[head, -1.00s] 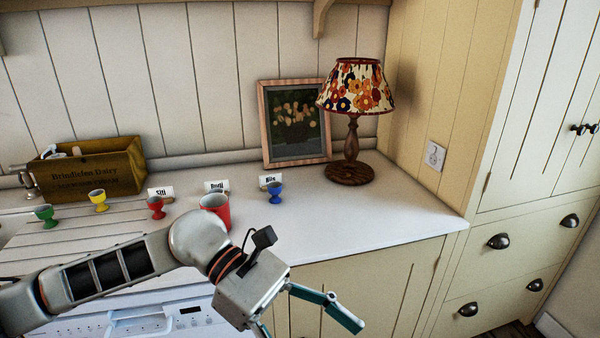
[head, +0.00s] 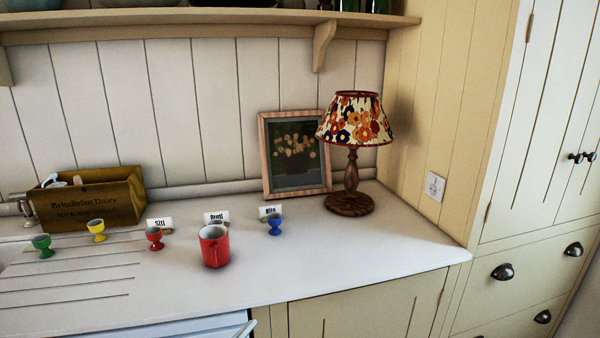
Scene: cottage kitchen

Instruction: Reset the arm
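My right gripper is not in view. A red mug (head: 214,246) stands upright on the white counter (head: 340,258), clear of the arm.
Green (head: 42,246), yellow (head: 97,230), red (head: 155,238) and blue (head: 275,226) egg cups stand near name cards (head: 216,217). A wooden box (head: 90,204), framed picture (head: 296,153) and lamp (head: 352,150) stand behind. The counter's right part is clear.

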